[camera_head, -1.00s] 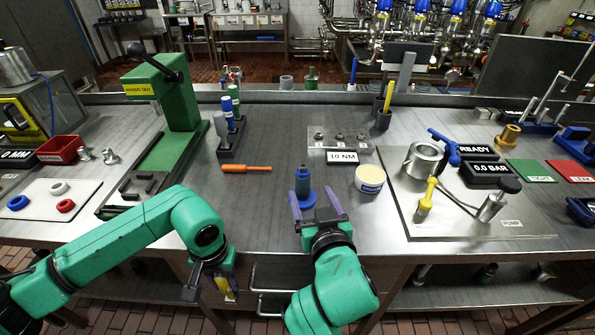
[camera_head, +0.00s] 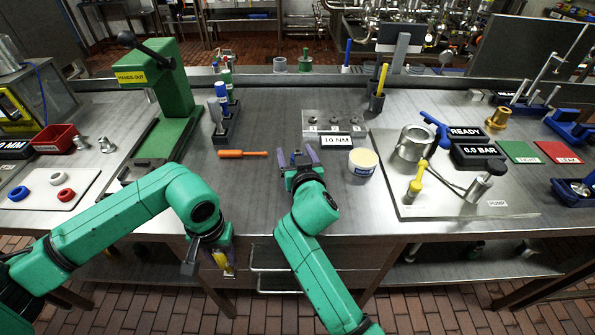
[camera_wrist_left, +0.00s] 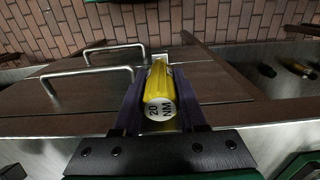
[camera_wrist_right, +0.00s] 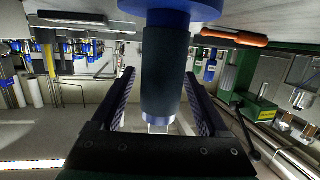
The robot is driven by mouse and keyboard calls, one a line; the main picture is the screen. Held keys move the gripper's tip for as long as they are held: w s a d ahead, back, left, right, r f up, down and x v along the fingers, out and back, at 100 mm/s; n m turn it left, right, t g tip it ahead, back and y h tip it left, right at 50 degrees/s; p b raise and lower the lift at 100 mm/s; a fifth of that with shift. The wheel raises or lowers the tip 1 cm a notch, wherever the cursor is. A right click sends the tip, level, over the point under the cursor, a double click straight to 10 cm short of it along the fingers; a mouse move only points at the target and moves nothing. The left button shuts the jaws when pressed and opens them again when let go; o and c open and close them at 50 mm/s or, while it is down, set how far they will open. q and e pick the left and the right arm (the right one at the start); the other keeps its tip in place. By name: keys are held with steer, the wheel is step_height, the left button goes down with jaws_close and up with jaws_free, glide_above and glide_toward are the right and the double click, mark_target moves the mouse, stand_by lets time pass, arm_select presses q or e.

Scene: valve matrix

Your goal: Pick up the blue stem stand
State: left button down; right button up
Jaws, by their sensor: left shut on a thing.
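The blue stem stand shows in the right wrist view as a dark upright cylinder (camera_wrist_right: 167,80) on a blue round base (camera_wrist_right: 190,8), with a pale tip. That view is upside down. My right gripper (camera_head: 299,156) is open, with its fingers (camera_wrist_right: 160,98) on either side of the cylinder. In the head view my right gripper mostly hides the stand. My left gripper (camera_wrist_left: 160,100) is shut on a yellow tool (camera_wrist_left: 160,88) marked 20 NM, in front of the bench edge; this tool also shows in the head view (camera_head: 228,265).
An orange screwdriver (camera_head: 242,153) lies left of my right gripper. A white tub (camera_head: 362,161) stands to its right, and a 10 NM sign (camera_head: 337,142) is behind. A rack with bottles (camera_head: 222,122) stands further left.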

jaws_close()
stand_by(1.1)
